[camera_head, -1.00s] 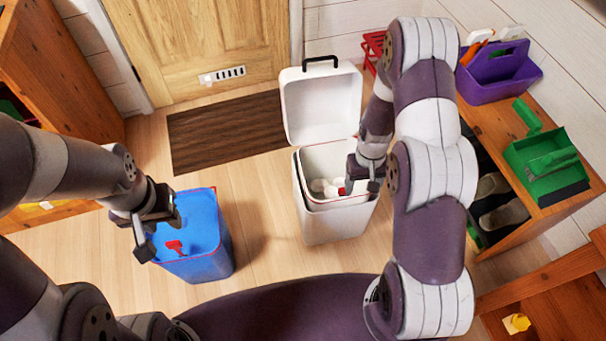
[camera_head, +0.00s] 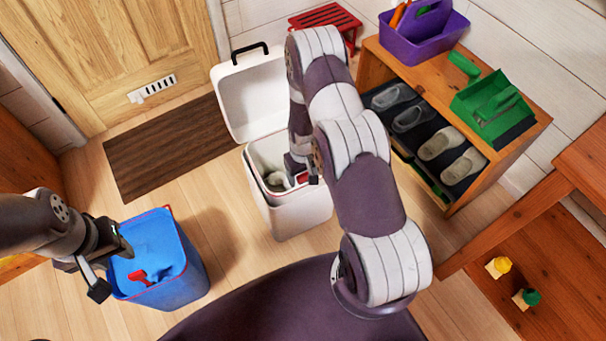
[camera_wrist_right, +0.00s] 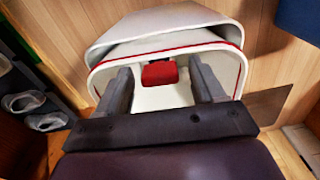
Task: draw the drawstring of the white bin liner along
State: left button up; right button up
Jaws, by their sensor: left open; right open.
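The white bin (camera_head: 292,217) stands in the middle with its lid up. It holds a white bin liner (camera_head: 270,150), whose red-edged rim shows in the right wrist view (camera_wrist_right: 232,62). A red drawstring tab (camera_wrist_right: 160,73) shows between the fingers of my right gripper (camera_wrist_right: 163,80). The right gripper (camera_head: 299,172) is open at the bin's right side; in the head view it partly hides the tab. I cannot tell whether a finger touches the tab. My left gripper (camera_head: 110,268) is open at the left rim of a blue bin (camera_head: 170,292) with a red tab (camera_head: 138,276) on top.
A wooden shoe shelf (camera_head: 520,147) stands at the right, with a purple caddy (camera_head: 425,35) and green dustpan (camera_head: 490,105) on it. A red stool (camera_head: 325,17) is behind. A brown mat (camera_head: 170,145) lies before the door. Bare floor separates the two bins.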

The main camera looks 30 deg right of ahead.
aim_at(303, 174)
jog(key=shift+r, duration=0.1)
grip_shut()
notch_tip(303, 174, up, 7)
jog(key=p, duration=0.6)
jog(key=shift+f, duration=0.3)
grip_release()
notch_tip(303, 174, up, 13)
jog(key=p, duration=0.3)
jog(key=shift+f, duration=0.15)
